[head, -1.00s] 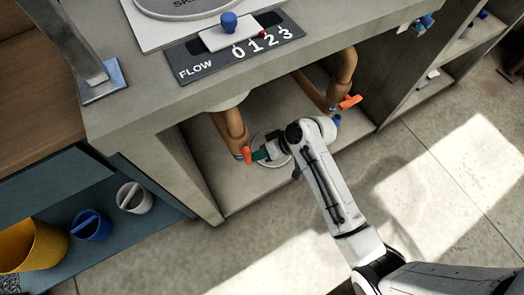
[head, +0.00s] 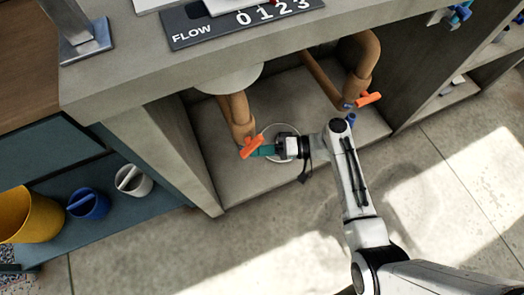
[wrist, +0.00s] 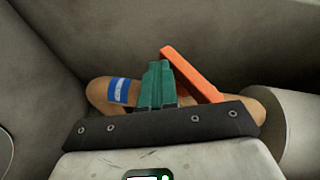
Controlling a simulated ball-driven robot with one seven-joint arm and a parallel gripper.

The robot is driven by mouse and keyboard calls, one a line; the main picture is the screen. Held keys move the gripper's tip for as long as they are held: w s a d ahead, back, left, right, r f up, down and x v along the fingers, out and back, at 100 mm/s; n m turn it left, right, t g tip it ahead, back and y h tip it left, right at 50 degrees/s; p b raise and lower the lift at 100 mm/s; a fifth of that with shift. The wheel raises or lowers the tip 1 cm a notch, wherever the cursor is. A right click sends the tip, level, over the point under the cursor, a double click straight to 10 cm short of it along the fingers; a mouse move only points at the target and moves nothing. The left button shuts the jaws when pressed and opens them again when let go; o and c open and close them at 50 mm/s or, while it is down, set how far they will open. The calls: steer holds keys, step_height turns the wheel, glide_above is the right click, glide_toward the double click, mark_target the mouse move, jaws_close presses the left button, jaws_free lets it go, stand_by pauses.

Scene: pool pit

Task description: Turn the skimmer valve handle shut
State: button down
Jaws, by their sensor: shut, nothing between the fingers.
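An orange valve handle (head: 251,147) sits on the left tan pipe (head: 237,112) under the counter. It slants up to the right in the head view. A second orange handle (head: 368,98) is on the right pipe. My gripper (head: 260,151) is shut and empty, its green fingertips right beside the left handle. In the wrist view the closed green fingers (wrist: 157,75) stand against or just beside the orange handle (wrist: 190,74), which slants down to the right behind them. I cannot tell whether they touch. The handle's lower end is hidden. A blue label (wrist: 119,91) on the pipe is unreadable.
The cabinet opening has a left side wall (head: 180,150) and the counter (head: 300,48) overhead. A dark FLOW plate (head: 215,30) with numbers lies on the counter. A yellow bucket (head: 28,215), a blue cup (head: 88,204) and a white cup (head: 133,181) stand at left.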

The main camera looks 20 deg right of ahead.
steer(key=shift+a+f+m+t+y+b, duration=0.15)
steer(key=shift+a+m+t+y+b, duration=0.25)
steer(key=shift+y+b, duration=0.3)
steer(key=shift+a+f+m+t+y+b, duration=0.1)
steer(key=shift+a+m+t+y+b, duration=0.1)
steer(key=shift+a+y+b, duration=0.5)
steer(key=shift+d, duration=0.15)
steer(key=shift+f, duration=0.15)
stand_by(0.5)
